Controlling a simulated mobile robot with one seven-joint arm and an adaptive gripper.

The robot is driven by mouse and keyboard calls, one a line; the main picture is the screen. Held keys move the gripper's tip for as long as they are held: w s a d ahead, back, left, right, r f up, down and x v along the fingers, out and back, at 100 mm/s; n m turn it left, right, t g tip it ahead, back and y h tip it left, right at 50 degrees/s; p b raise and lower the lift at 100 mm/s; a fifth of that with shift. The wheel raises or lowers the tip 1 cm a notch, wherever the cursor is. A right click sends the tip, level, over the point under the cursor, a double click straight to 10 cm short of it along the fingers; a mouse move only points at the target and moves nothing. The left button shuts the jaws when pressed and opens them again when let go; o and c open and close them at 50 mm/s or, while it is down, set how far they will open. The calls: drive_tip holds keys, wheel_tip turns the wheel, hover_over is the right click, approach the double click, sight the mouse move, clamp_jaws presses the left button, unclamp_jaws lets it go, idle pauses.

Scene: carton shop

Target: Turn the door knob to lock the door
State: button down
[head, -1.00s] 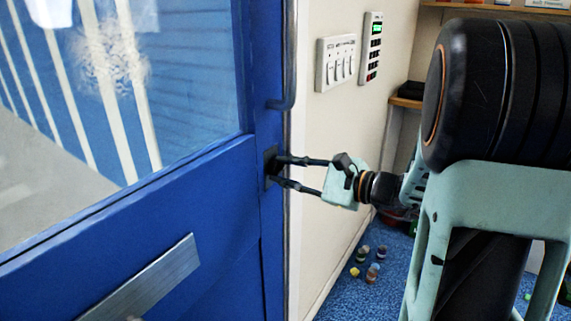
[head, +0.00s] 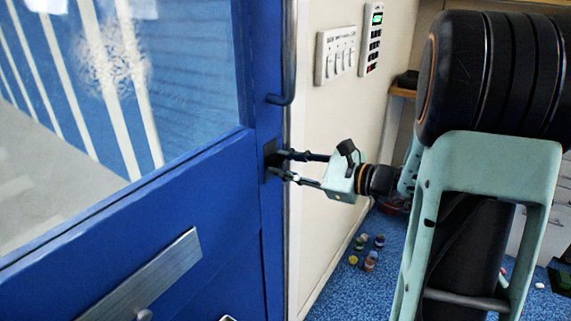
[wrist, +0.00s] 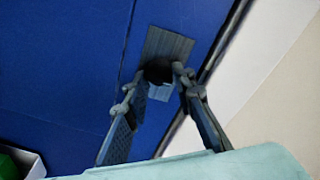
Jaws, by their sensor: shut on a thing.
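The blue door (head: 190,225) fills the left of the head view, with a glass pane in its upper part. In the wrist view my gripper (wrist: 157,85) is closed around the knob. The fingers hide much of the knob in the head view, and its lock position cannot be told.
A switch panel (head: 336,55) and a keypad (head: 372,38) are on the cream wall. Several small pots (head: 370,262) stand on the blue floor below my wrist.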

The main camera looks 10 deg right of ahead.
drive_tip(key=c, duration=1.6)
unclamp_jaws()
drive_tip(key=v, duration=1.2)
